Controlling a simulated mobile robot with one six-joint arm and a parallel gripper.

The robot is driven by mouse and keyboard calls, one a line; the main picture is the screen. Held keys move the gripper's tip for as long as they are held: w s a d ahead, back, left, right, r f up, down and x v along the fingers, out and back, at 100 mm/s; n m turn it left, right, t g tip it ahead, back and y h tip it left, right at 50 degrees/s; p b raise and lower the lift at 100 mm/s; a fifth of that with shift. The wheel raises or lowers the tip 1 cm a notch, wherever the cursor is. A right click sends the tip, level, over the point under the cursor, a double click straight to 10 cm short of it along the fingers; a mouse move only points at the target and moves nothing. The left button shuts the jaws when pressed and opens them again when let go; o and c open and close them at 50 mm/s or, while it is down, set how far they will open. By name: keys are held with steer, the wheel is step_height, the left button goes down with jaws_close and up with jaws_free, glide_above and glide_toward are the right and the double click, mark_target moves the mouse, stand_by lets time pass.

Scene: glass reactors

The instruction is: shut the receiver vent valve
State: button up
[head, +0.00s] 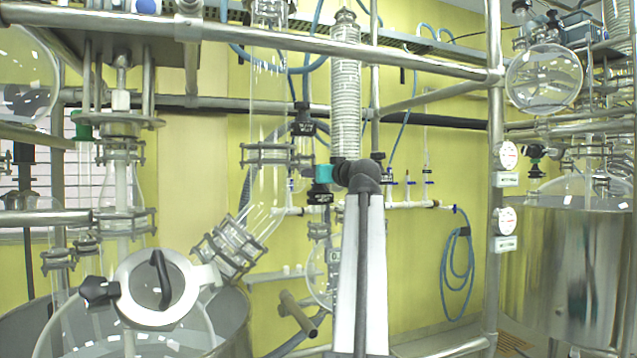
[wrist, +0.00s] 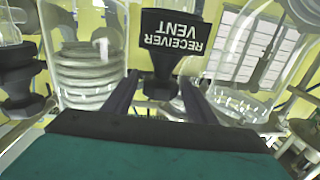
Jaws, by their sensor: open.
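In the wrist view the receiver vent valve (wrist: 163,78) shows a black handle and stem under a black tag with upside-down white "RECEIVER VENT" lettering. My gripper (wrist: 160,92) is open, with one dark finger on each side of the stem. I see a gap beside the stem, and cannot tell whether either finger touches it. In the head view my gripper (head: 309,172), with its teal body, is small beside the glass column. Which small black fitting there is the vent valve I cannot tell for sure.
A coiled glass condenser (head: 345,90) stands right beside the arm. A steel rail (head: 290,40) crosses above. Another black valve (wrist: 18,80) is at the wrist view's left. A glass vessel with a round flange (head: 160,290) stands at lower left. A steel tank (head: 560,270) is at right.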

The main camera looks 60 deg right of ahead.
steer(key=shift+d+f+n+t+y+b, duration=0.1)
steer(key=shift+n+t+y+b, duration=0.45)
steer(key=shift+y+b, duration=0.35)
steer(key=n+t+y+b, duration=0.1)
steer(key=n+y+b, duration=0.1)
steer(key=y+b, duration=0.1)
steer(key=shift+n+y, duration=0.3)
steer(key=shift+n, duration=0.05)
steer(key=shift+r+t+y, duration=0.2)
steer(key=shift+t+y, duration=0.05)
steer(key=shift+y, duration=0.25)
steer(key=shift+n+y, duration=0.3)
steer(key=shift+n, duration=0.2)
steer(key=shift+f, duration=0.1)
steer(key=c, duration=0.9)
steer(key=shift+o, duration=0.2)
steer(key=shift+a, duration=0.2)
steer(key=shift+p, duration=0.3)
